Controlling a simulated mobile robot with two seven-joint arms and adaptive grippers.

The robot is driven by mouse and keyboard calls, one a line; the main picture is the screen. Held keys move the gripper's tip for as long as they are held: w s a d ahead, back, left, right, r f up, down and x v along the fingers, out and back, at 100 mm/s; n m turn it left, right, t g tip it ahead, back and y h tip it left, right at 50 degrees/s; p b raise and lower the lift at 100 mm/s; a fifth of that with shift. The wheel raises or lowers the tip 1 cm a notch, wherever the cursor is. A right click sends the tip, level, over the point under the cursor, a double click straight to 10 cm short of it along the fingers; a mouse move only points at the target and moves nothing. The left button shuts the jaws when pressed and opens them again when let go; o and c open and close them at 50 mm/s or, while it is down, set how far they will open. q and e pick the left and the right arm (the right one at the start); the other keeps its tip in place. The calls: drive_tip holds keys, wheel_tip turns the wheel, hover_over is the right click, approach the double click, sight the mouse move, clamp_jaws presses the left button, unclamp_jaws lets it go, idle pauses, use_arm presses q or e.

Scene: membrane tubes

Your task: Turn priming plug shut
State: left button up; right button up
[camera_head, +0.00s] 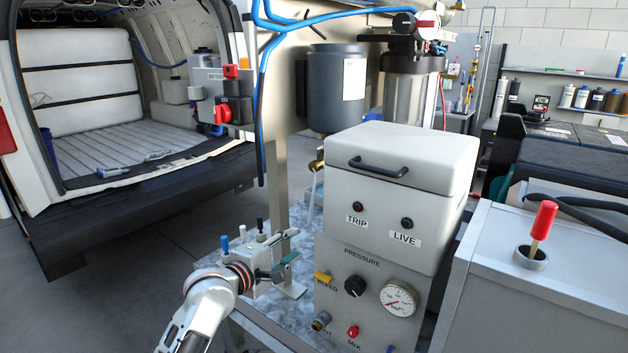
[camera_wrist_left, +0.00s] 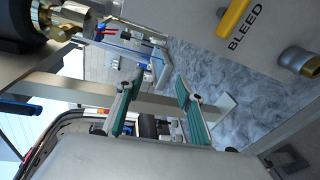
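No part is labelled as the priming plug, and I cannot tell for sure which one it is. A brass fitting (camera_head: 317,161) sits under the dark grey tank; a brass fitting (camera_wrist_left: 68,18) also shows at the upper left of the left wrist view. The yellow BLEED lever (camera_head: 323,277) is on the grey pump box front, and it shows in the left wrist view (camera_wrist_left: 233,17). My left gripper (camera_head: 288,268) is left of the box front, apart from the lever. Its green-padded fingers (camera_wrist_left: 158,105) are spread with nothing held. My right gripper is out of view.
The grey pump box (camera_head: 395,215) has a pressure gauge (camera_head: 398,299), a black knob (camera_head: 355,286) and a brass OUT port (camera_head: 321,321). A red-handled lever (camera_head: 540,222) is at right. A metal post (camera_head: 279,190) rises behind my gripper.

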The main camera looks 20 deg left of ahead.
sight(312, 168)
use_arm(q)
drive_tip(key=w+r+n+t+h, duration=0.25)
drive_tip(key=r+n, duration=0.35)
drive_tip(key=r, duration=1.1)
drive_tip(key=shift+g+y, duration=0.25)
drive_tip(key=shift+g, duration=0.2)
drive_tip(key=x, duration=0.8)
drive_tip(key=shift+w+d, duration=0.15)
drive_tip(key=shift+w, duration=0.1)
clamp_jaws()
